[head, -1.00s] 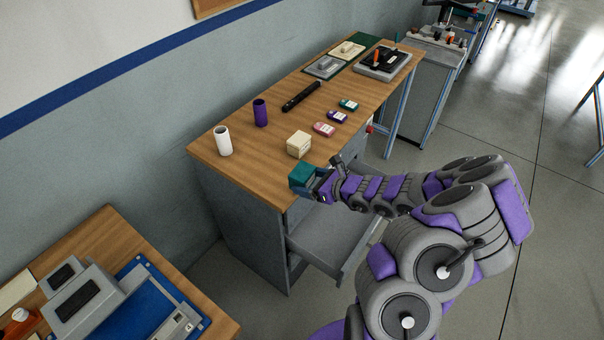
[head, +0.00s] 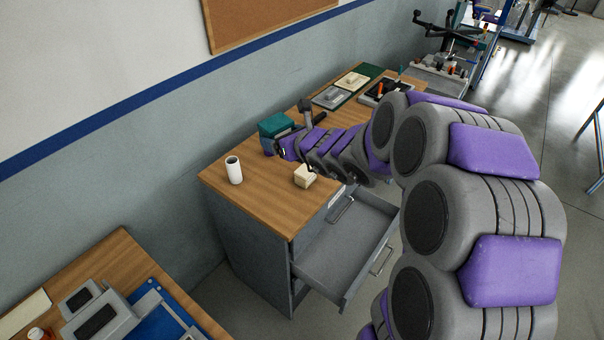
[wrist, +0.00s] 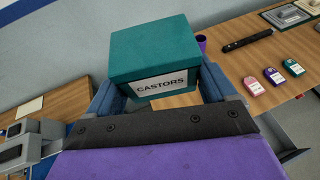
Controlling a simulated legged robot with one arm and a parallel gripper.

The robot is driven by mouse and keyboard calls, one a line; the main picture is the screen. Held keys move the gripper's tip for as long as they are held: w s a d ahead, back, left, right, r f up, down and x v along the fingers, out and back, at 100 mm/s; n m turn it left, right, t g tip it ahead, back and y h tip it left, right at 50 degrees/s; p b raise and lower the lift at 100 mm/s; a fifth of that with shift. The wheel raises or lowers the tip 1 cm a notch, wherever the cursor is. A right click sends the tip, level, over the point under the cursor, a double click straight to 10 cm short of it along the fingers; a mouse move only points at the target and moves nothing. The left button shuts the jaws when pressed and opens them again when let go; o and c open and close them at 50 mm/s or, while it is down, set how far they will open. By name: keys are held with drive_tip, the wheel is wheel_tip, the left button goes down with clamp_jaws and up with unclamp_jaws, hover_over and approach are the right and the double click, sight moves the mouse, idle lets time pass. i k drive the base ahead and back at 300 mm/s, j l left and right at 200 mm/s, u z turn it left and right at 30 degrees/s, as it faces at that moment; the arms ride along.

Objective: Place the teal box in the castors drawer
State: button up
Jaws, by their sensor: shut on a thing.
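The teal box (head: 276,126) is held up above the wooden desk in the head view. In the wrist view the teal box (wrist: 155,50) shows a white label reading "CASTORS" on its near side. My gripper (wrist: 158,98) is shut on the box, with a blue finger at each side of it; my gripper (head: 277,146) also shows in the head view. An open, empty grey drawer (head: 345,250) sticks out of the desk's front, below and right of the box. Its label, if any, cannot be read.
A white cylinder (head: 234,170) and a cream box (head: 304,176) stand on the desktop (head: 262,205). Small pink, purple and teal packets and a black bar show in the wrist view. Another table with grey devices (head: 100,315) is at lower left.

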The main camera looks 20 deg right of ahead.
sight(342, 232)
drive_tip(key=i+l, duration=0.1)
drive_tip(key=l, duration=0.4)
drive_tip(key=i+l, duration=0.1)
drive_tip(key=l, duration=0.4)
drive_tip(key=i+l, duration=0.1)
drive_tip(key=l, duration=0.35)
